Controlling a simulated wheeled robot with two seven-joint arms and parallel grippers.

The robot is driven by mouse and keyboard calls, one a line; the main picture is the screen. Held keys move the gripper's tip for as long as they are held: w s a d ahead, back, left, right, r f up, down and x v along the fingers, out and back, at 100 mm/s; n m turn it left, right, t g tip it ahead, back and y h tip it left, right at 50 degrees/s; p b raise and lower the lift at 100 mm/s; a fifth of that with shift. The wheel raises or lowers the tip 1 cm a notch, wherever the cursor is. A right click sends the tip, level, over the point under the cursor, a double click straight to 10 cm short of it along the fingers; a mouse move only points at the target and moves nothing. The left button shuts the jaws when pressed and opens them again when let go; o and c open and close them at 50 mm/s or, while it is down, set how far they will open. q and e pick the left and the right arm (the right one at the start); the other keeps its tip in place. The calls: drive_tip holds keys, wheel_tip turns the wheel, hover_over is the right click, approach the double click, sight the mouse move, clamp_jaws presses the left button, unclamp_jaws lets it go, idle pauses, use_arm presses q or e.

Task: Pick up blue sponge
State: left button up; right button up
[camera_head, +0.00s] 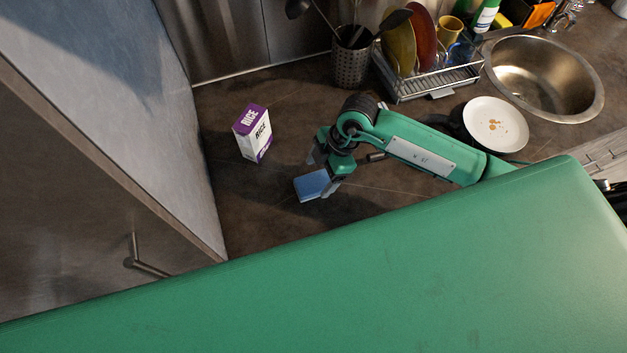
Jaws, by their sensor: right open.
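The blue sponge (310,186) lies on the dark countertop, to the right of and nearer than the rice box. My right gripper (328,188) is at the sponge's right end, with its fingers pointing down. It is open, and one finger shows at the sponge's near right side. I cannot tell whether the fingers touch the sponge. The gripper body hides part of the sponge's right end. My left gripper is not in view.
A rice box (253,133) stands behind and left of the sponge. A utensil holder (351,62), dish rack (436,82), plate with crumbs (496,121) and sink (545,78) are to the right. A tall cabinet (100,150) bounds the left. Counter before the sponge is clear.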

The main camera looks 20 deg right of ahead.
sight(315, 181)
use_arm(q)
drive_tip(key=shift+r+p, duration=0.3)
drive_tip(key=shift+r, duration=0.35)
use_arm(e)
drive_tip(key=shift+x, duration=1.65)
drive_tip(key=shift+c, duration=0.2)
drive_tip(key=c, duration=1)
drive_tip(key=shift+r, duration=0.15)
use_arm(q)
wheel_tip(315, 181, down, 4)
drive_tip(key=b, duration=0.3)
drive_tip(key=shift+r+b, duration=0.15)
drive_tip(key=shift+b, duration=0.25)
use_arm(e)
wheel_tip(315, 181, up, 20)
